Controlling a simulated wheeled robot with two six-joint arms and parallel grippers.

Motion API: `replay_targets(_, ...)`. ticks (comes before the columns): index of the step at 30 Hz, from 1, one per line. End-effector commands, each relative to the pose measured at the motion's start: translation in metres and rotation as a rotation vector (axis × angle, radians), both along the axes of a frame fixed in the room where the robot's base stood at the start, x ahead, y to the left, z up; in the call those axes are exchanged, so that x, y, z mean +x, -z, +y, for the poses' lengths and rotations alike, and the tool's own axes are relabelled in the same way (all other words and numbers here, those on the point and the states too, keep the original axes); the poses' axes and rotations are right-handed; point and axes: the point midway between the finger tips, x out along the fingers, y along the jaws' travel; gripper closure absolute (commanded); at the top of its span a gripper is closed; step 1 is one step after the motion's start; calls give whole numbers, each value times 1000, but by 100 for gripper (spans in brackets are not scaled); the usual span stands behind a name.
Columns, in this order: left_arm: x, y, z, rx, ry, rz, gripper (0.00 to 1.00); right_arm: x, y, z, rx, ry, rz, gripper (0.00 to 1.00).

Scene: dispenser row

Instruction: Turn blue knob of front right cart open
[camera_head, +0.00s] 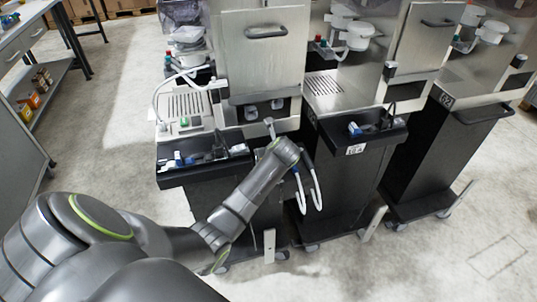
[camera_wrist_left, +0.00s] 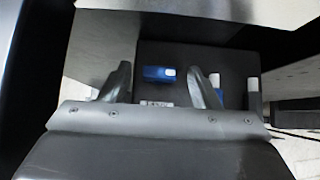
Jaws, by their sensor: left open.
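My left arm crosses the head view from the lower left, and its gripper (camera_head: 270,127) is in front of the nearest cart (camera_head: 215,182), at the right end of its black tray. In the left wrist view the gripper (camera_wrist_left: 165,82) is open, with its two grey fingers apart. A blue part with a white end (camera_wrist_left: 158,73) shows beyond and between the fingers, on a dark surface above a small white label; nothing is held. I cannot tell whether it is the knob or its setting. The middle cart's tray has a blue part (camera_head: 355,129) above a white label.
A third cart (camera_head: 437,150) stands at the right. White looped hoses (camera_head: 308,190) hang between the first two carts. A metal bench (camera_head: 30,50) with a lower shelf is at the far left. The pale floor is clear at the lower right.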

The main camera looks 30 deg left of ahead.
Motion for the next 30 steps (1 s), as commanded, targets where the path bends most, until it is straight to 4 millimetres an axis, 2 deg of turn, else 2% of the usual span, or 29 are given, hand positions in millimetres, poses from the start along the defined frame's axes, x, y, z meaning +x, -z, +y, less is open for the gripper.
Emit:
replay_targets(13,4,7,5,-1,0,-1,44,0,1,0,0,0,-1,100)
replay_targets(24,4,7,5,0,-1,-1,88,0,1,0,0,0,-1,100)
replay_targets(30,4,6,5,-1,-16,1,88,0,-2,0,0,0,-1,100)
